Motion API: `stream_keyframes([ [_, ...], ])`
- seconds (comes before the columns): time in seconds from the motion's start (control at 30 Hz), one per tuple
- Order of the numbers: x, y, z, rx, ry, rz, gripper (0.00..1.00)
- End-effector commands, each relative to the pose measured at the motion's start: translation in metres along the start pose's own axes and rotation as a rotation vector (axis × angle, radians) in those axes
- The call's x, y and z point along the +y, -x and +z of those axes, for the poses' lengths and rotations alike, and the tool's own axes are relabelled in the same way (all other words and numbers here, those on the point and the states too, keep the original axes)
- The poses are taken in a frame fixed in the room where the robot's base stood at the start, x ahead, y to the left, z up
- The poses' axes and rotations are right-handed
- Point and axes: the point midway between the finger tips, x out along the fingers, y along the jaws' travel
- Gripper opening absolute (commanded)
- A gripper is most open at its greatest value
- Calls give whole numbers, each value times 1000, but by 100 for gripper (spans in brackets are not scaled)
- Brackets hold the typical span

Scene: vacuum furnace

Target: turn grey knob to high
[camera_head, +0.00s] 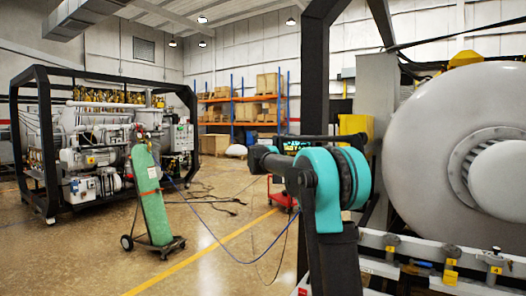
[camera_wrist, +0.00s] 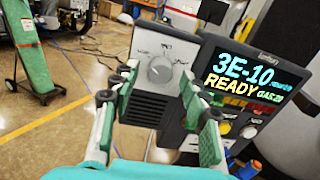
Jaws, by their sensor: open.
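The round grey knob (camera_wrist: 160,70) sits on the light front plate of a dark box in the wrist view. Small labels surround it, too blurred to read surely, and I cannot tell its exact setting. My gripper (camera_wrist: 157,78) is open and empty, its two green-padded fingers spread to the left and right of the knob. The fingertips reach over the plate's sides in the picture; I cannot tell how far they are from the knob, and I see no grip on it. In the head view my arm hides the knob.
A display (camera_wrist: 250,80) reading "3E-10 READY" stands right of the knob, with coloured buttons below. A green gas cylinder (camera_head: 150,195) on a cart stands left, with hoses across the floor. A large white vessel (camera_head: 430,140) and a valve rail (camera_head: 425,270) lie at right.

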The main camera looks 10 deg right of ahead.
Motion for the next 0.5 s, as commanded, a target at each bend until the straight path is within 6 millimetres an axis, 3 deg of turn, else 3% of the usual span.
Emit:
stream_keyframes([
  [0.33,0,-3,0,0,0,0,44],
  [0.5,0,-3,0,0,0,0,23],
])
